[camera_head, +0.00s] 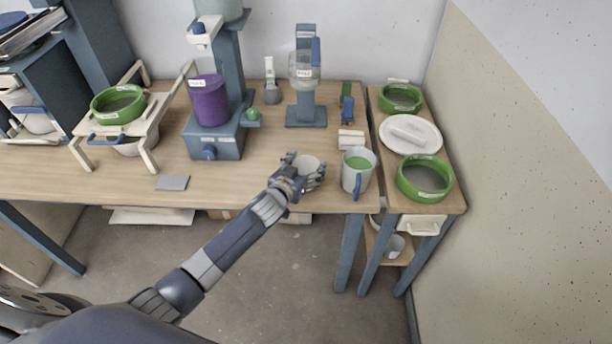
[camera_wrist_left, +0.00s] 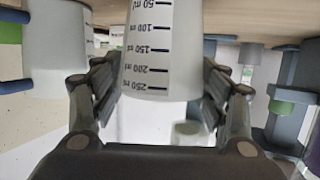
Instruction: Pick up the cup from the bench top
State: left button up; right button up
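The cup (camera_head: 308,163) is pale, with its opening up, near the bench top's front edge. In the left wrist view, which appears upside down, the cup (camera_wrist_left: 162,45) carries black volume marks and fills the middle. My left gripper (camera_head: 304,172) reaches in from the front, with its fingers on both sides of the cup. In the wrist view the fingers (camera_wrist_left: 160,88) stand apart, with narrow gaps visible beside the cup; firm contact does not show. The bench top (camera_head: 240,180) is wooden. The cup's base is hidden in the head view. My right gripper is out of view.
A white jug (camera_head: 366,183) with green contents and a blue handle stands close right of the cup. A blue stand with a purple container (camera_head: 209,100) is behind left. A flat grey piece (camera_head: 172,183) lies left; bench space between is clear.

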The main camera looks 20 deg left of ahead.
pick_arm(q)
jog(key=shift+c, duration=1.4)
jog(key=shift+r, duration=0.1)
